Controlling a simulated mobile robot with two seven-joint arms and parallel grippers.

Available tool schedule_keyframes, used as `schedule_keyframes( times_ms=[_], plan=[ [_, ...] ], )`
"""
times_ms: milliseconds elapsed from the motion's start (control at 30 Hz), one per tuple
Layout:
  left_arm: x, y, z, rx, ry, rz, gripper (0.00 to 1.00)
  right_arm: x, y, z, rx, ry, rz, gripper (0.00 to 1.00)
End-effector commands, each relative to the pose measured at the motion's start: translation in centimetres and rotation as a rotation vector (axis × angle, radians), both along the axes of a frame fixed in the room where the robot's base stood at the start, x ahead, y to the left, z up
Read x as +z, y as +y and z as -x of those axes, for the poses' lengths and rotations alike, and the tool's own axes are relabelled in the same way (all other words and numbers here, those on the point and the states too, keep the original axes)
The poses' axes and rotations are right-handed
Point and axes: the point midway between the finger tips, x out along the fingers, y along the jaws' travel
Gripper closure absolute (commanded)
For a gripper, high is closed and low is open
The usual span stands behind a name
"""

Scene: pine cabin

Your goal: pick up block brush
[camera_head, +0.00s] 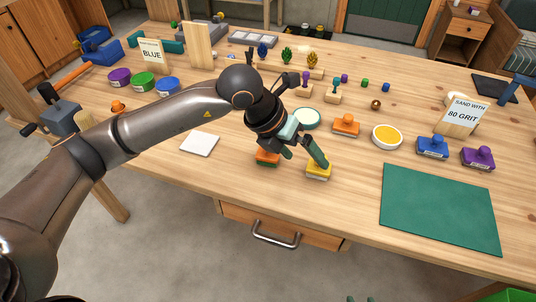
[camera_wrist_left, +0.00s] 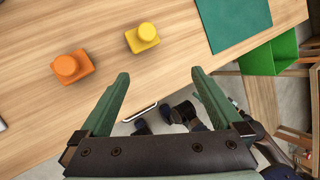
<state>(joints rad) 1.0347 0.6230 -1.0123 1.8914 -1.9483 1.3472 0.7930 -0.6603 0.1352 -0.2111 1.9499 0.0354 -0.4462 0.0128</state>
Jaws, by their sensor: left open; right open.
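I cannot tell for sure which thing is the block brush. Several small blocks with round knobs stand on the workbench. An orange block (camera_head: 267,158) and a yellow block (camera_head: 318,172) are near the front edge, by my left gripper (camera_head: 305,156). The left wrist view shows both, the orange one (camera_wrist_left: 72,70) and the yellow one (camera_wrist_left: 142,38), beyond the fingers and apart from them. My left gripper (camera_wrist_left: 160,78) is open and empty, and hides part of the orange block in the head view. Fingertips of my right gripper (camera_head: 360,298) show at the bottom edge, apart and empty.
Another orange block (camera_head: 346,125), a blue block (camera_head: 432,148) and a purple block (camera_head: 478,158) stand to the right. A yellow-filled round dish (camera_head: 387,137), a green mat (camera_head: 440,208) and a white square (camera_head: 200,144) lie nearby. A drawer handle (camera_head: 275,236) projects below the front edge.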

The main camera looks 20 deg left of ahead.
Motion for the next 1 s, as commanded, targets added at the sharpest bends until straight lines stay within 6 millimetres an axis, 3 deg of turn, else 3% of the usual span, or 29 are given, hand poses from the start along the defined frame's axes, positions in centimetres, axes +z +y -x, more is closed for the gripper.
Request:
schedule_keyframes(
  times_ms=[33, 100, 200, 300, 600, 1000],
  plan=[
    [0.1, 2.6, -1.4, 0.053, -0.024, -0.104, 0.0, 0.0, 0.0, 0.0, 0.0, 0.0, 0.0, 0.5],
    [0.4, 5.5, -2.6, 0.12, -0.043, -0.218, 0.0, 0.0, 0.0, 0.0, 0.0, 0.001, 0.0, 0.5],
    [0.8, 8.3, -3.6, 0.187, -0.06, -0.32, 0.0, 0.0, 0.0, 0.0, 0.0, 0.001, 0.0, 0.5],
    [0.5, 9.5, -4.2, 0.218, -0.065, -0.362, 0.0, 0.0, 0.0, 0.0, -0.001, 0.001, 0.001, 0.5],
    [-4.2, 9.4, -6.0, 0.219, -0.062, -0.368, 0.0, 0.1, -0.1, 0.0, 0.0, 0.0, 0.001, 0.5],
    [-8.1, 9.5, -7.7, 0.218, -0.062, -0.366, 0.0, 0.5, -0.2, 0.0, -0.003, -0.005, 0.002, 0.5]
  ],
)
